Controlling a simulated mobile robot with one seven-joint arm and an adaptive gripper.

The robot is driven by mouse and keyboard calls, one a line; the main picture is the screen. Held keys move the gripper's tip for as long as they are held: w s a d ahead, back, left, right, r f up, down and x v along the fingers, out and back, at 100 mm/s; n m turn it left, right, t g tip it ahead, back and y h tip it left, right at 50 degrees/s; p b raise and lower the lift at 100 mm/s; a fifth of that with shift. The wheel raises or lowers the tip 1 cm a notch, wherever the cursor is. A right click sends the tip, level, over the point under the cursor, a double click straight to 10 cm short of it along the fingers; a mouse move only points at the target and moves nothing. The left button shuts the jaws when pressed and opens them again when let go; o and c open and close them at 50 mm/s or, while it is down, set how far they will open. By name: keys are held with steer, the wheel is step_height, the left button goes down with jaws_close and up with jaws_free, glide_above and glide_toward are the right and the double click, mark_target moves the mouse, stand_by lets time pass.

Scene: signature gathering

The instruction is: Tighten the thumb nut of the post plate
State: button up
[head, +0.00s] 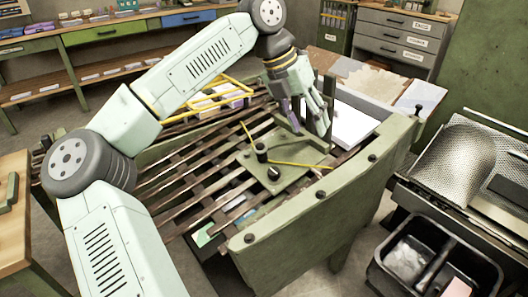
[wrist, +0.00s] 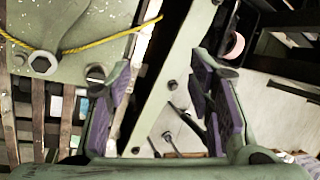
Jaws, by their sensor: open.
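The green post plate (head: 290,178) lies on the slatted rack in the head view. A short dark-topped post (head: 261,150) stands on it, and a small dark round fitting (head: 274,173) sits near its front edge. I cannot tell which is the thumb nut. In the wrist view the plate (wrist: 85,25) fills the upper left, with a pale hex-shaped fitting (wrist: 42,64) and a smaller round one (wrist: 95,72) partly beside the left finger. My gripper (head: 310,122) is above the plate's right end. Its purple-padded fingers (wrist: 162,72) are apart, with nothing held between them.
A yellow cord (head: 300,164) runs across the plate. The curved green side panel (head: 320,205) with dark bolts borders the rack's front right. A white stack (head: 352,125) lies behind my gripper. A black bin (head: 435,255) and a mesh-covered stand (head: 460,150) are at the right.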

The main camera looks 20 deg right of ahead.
mark_target(274, 170)
steer(key=w+a+f+n+y, duration=0.2)
steer(key=w+a+f+y, duration=0.2)
steer(key=a, duration=0.3)
steer(key=shift+t, duration=0.4)
steer(key=f, duration=0.6)
steer(key=s+f, duration=0.1)
steer(key=f, duration=0.3)
steer(key=shift+d, duration=0.35)
steer(key=shift+c, duration=0.3)
jaws_close()
